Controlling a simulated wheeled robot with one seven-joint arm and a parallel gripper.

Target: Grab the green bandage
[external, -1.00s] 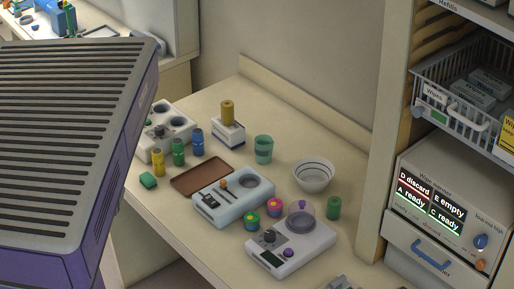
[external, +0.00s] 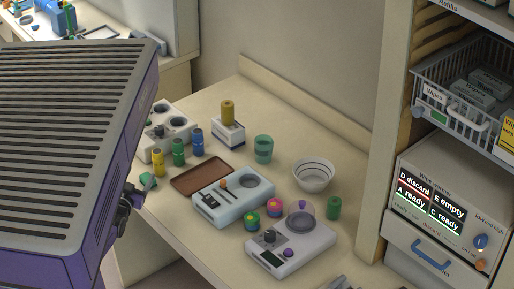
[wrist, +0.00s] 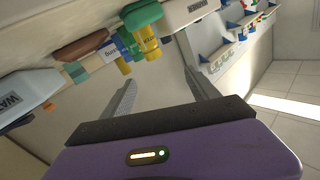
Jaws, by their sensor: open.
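A small green block (external: 148,179), which looks like the green bandage, lies near the table's front edge, beside the yellow bottle (external: 158,163). In the wrist view a green piece (wrist: 141,15), apparently the same one, shows at the top next to the yellow bottle. My gripper (wrist: 160,78) is open, its two fingers apart with nothing between them. In the external view a dark part of my gripper (external: 132,195) pokes out from behind my purple body, just below and left of the green block. They look close but apart.
A green bottle (external: 178,152) and a blue bottle (external: 197,143) stand behind the block. A brown tray (external: 202,180) and a white device (external: 232,194) are to its right.

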